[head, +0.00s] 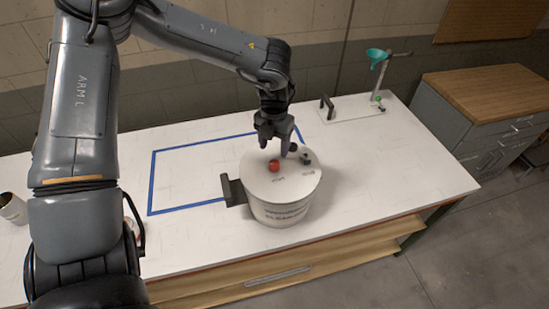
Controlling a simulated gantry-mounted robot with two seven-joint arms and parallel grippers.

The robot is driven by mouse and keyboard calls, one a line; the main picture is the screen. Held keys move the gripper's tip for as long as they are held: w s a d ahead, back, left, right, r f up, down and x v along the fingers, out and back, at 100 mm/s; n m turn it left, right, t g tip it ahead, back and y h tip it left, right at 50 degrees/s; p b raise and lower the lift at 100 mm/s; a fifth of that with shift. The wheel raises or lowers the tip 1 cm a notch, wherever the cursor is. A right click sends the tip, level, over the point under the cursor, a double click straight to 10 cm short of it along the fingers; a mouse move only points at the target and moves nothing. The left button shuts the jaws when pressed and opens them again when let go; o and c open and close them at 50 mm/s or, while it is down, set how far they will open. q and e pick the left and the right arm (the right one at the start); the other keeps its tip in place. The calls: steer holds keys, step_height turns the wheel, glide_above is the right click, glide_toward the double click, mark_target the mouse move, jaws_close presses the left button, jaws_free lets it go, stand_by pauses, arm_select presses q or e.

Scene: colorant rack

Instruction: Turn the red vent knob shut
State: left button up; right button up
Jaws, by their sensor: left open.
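The red vent knob (274,165) is a small round knob on the lid of a white drum (263,187) that stands on the white bench. My left gripper (274,150) points down over the back of the lid, with its fingers apart. The red knob sits just in front of and below the fingers, and I cannot tell whether they touch it. Dark fittings (305,155) are on the lid just right of the gripper. Lettering marks the lid and the drum's side. My right gripper is not in view.
A dark bracket (233,190) stands at the drum's left side. Blue tape (152,180) outlines an area of the bench. A stand with a teal funnel (376,55) is at the back right. A wooden-topped cabinet (495,82) stands beyond. The bench right of the drum is clear.

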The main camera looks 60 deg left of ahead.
mark_target(274, 163)
arm_select(q)
steer(key=shift+f, duration=3.5)
steer(key=shift+c, duration=0.2)
steer(key=c, duration=1)
